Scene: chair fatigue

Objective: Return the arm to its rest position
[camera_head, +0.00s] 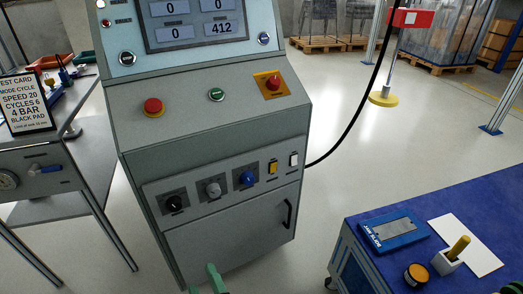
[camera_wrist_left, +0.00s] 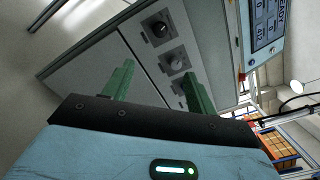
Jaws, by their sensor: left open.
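My left gripper (camera_head: 210,280) shows only as green fingertips at the bottom edge of the head view, in front of the cabinet's lower door. In the left wrist view my left gripper (camera_wrist_left: 155,85) has its two green fingers apart with nothing between them. The grey control cabinet (camera_head: 225,235) stands ahead, with a row of knobs on its lower panel. The fingers appear apart from the knobs (camera_wrist_left: 172,60).
A side table with a test card (camera_head: 27,103) stands at the left. A black cable (camera_head: 355,125) hangs right of the cabinet. Floor between cabinet and bench is clear.

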